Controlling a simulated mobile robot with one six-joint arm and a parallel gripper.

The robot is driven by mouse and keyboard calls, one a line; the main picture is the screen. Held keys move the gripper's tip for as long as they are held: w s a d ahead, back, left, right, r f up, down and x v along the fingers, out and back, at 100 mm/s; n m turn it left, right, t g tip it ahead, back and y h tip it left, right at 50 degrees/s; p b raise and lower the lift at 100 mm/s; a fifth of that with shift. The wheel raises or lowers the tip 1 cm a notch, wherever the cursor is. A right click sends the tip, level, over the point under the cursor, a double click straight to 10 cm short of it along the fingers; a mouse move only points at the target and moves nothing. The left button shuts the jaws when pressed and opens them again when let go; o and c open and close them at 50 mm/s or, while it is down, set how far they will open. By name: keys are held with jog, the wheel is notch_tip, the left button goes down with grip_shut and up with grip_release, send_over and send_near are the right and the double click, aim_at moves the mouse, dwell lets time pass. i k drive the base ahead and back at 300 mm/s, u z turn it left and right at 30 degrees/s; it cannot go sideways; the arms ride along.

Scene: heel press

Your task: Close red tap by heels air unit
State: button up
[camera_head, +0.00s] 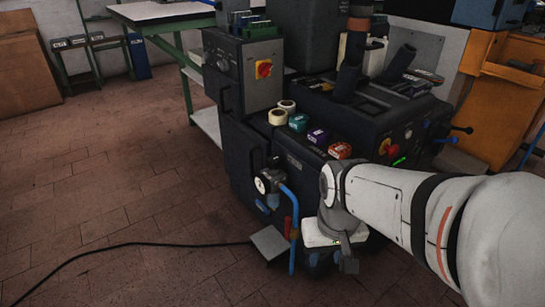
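The air unit (269,184) is on the lower front of the dark heel press machine, with a round white-faced gauge and a blue hose that bends downward. A small red part (288,228), which looks like the red tap's lever, stands roughly upright next to the blue hose (294,240). My gripper (347,264) is low in front of the machine, to the right of the red tap and apart from it in the picture. Its fingers are small and partly hidden, so I cannot tell whether they are open or shut.
The dark machine (236,148) carries a red-and-yellow switch (264,69), tape rolls (278,116) and small boxes (340,150). A grey pedal plate (269,242) and a black cable (150,245) are near the floor. An orange cabinet (505,100) stands right. The left floor is mostly clear.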

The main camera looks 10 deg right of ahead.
aim_at(288, 219)
jog(key=z, duration=0.3)
jog(key=k, duration=1.05)
jog(key=u, duration=0.25)
jog(key=i, duration=0.95)
jog(key=u, duration=0.6)
jog(key=k, duration=0.55)
jog(key=z, duration=0.55)
